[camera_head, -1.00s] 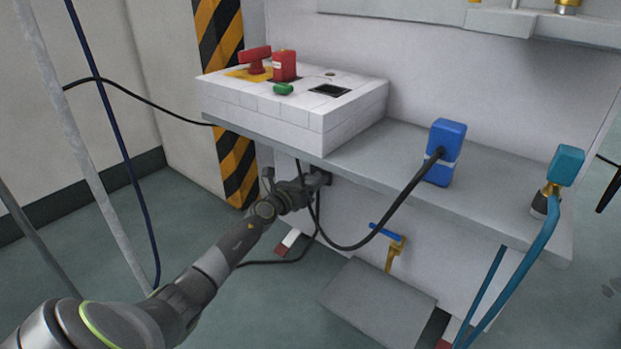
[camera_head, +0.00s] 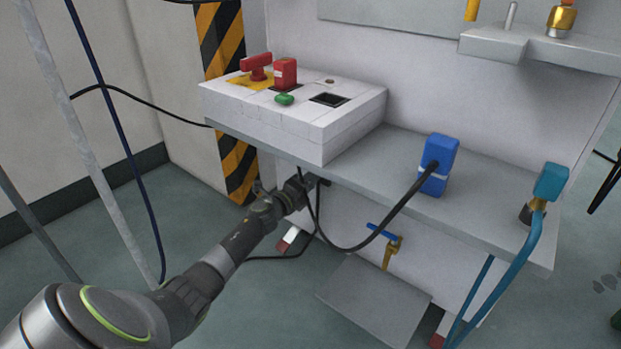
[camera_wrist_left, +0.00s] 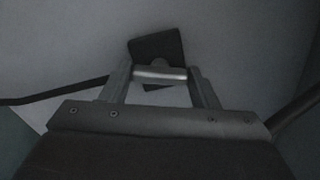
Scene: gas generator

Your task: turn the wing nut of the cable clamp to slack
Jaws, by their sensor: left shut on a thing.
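My left gripper (camera_head: 318,182) reaches under the front edge of the grey shelf, below the white control box. In the left wrist view its two fingers (camera_wrist_left: 162,88) are shut on the ends of a light grey bar, the wing nut (camera_wrist_left: 160,74). The bar lies level across the picture. Behind it is the dark block of the cable clamp (camera_wrist_left: 157,46), tilted a little against the pale panel. In the head view the gripper and the shelf hide the wing nut and most of the clamp. My right gripper is in neither view.
The white box (camera_head: 295,105) with red and green controls stands on the shelf (camera_head: 395,160). A black cable (camera_head: 350,247) loops from below the shelf to a blue plug (camera_head: 437,165). A blue-handled tap (camera_head: 388,240) and a grey plate (camera_head: 375,298) are to the right.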

